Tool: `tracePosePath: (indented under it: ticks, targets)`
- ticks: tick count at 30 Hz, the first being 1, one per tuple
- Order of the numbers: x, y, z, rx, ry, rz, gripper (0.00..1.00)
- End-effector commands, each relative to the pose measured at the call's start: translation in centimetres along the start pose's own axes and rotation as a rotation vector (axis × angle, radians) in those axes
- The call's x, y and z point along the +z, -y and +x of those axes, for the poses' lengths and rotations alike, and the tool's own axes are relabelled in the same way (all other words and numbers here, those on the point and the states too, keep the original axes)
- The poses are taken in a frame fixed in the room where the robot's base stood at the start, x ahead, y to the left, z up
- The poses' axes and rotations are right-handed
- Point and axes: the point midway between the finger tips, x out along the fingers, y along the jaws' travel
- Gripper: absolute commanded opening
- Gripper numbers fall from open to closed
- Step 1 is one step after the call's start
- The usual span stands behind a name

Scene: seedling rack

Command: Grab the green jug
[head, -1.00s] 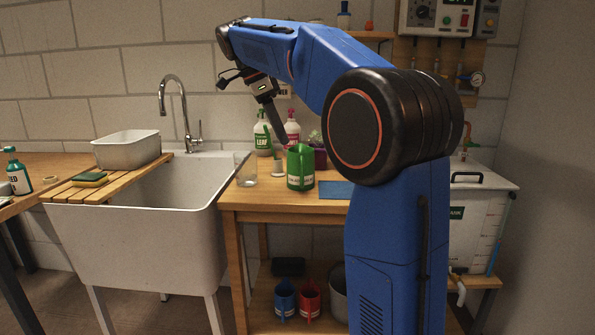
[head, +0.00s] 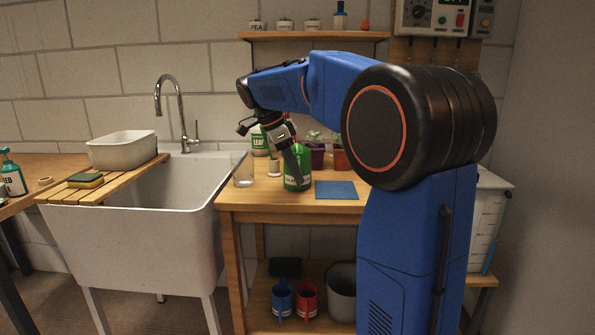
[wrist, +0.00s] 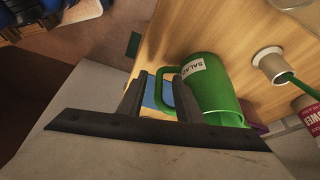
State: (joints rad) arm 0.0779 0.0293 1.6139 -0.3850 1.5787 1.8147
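The green jug (head: 305,172) stands upright on the wooden bench, with a white label on its side. In the head view, my gripper (head: 298,179) is lowered in front of the jug and hides part of it. In the wrist view, the jug (wrist: 208,85) lies just beyond the fingers with its label reading "SALAD". My gripper (wrist: 157,76) is open there. The jug's handle (wrist: 159,84) shows between the two fingertips, and the right finger overlaps the side of the jug. I cannot tell whether a finger touches it.
A clear glass (head: 242,172), a small white pot (head: 273,169) and a LEAF bottle (head: 259,143) stand left of and behind the jug. A blue mat (head: 337,190) lies to its right. Plant pots (head: 340,160) stand behind. Blue (head: 282,299) and red (head: 307,299) jugs are on the lower shelf.

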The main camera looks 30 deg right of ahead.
Motion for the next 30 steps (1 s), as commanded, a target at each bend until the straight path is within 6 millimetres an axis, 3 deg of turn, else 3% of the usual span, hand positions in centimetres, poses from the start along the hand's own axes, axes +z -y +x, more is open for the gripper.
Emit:
tracePosePath:
  ticks: [4,11,12,16,30]
  targets:
    - [-0.01,-0.01,1.18,0.0,0.0,0.0,0.32]
    - [0.0,0.0,1.35,-0.001,0.0,0.0,0.32]
    - [0.0,0.0,1.35,-0.001,0.0,0.0,0.3]
    - [0.0,0.0,1.34,-0.001,0.0,0.0,0.0]
    - [-0.13,-0.02,1.24,0.0,0.0,0.0,0.0]
